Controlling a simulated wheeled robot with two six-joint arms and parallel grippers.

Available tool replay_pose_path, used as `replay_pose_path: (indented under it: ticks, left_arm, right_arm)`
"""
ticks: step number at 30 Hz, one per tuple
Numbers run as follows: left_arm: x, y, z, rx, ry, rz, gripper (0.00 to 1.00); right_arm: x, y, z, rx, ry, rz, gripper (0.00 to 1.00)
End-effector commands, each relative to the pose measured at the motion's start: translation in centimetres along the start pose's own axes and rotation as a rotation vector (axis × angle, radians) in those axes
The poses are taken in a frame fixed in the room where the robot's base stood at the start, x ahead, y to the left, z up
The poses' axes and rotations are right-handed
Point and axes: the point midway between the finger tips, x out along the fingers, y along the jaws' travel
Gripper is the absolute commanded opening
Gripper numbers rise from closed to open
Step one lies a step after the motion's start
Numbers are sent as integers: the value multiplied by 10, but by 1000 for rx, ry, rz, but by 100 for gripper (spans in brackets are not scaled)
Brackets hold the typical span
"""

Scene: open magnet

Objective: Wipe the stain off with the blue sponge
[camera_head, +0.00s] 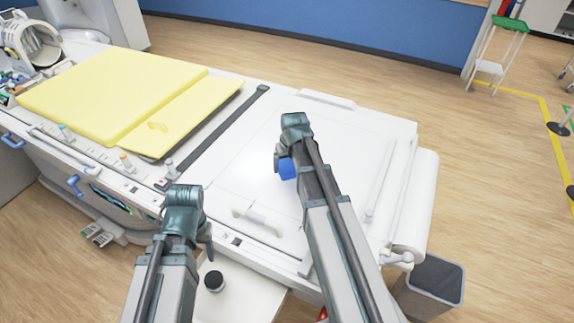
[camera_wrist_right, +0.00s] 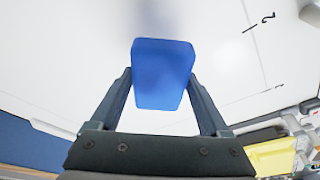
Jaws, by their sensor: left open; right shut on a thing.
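My right gripper (camera_wrist_right: 160,85) is shut on the blue sponge (camera_wrist_right: 163,72), which sits between its two fingers in the right wrist view. In the head view the blue sponge (camera_head: 288,169) shows partly behind my right arm, over the white table top (camera_head: 245,175). A faint shadow lies on the white surface near the sponge; I cannot tell whether they touch. My left gripper (camera_head: 207,236) is empty at the table's front edge, mostly hidden by its own wrist. I see no clear stain on the white surface; my right arm covers part of it.
Yellow pads (camera_head: 115,90) cover the left part of the table. A dark strap (camera_head: 215,130) runs across beside them. A white handle (camera_head: 258,219) stands near the front edge. A dark round object (camera_head: 214,281) lies on a lower white surface. A grey bin (camera_head: 433,280) stands at the right.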

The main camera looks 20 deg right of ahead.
Motion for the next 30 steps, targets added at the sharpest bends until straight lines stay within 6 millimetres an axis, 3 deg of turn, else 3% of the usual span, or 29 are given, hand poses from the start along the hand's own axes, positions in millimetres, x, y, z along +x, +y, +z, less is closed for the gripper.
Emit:
replay_pose_path:
  ticks: [10,21,30]
  left_arm:
    - [-2,0,0,0,0,0,57]
    - [-31,-3,2,0,0,0,57]
    - [-29,-3,2,0,0,0,57]
  right_arm:
    - [-2,0,-1,0,0,0,35]
    - [-30,0,-8,0,0,0,35]
    - [-28,0,-8,0,0,0,35]
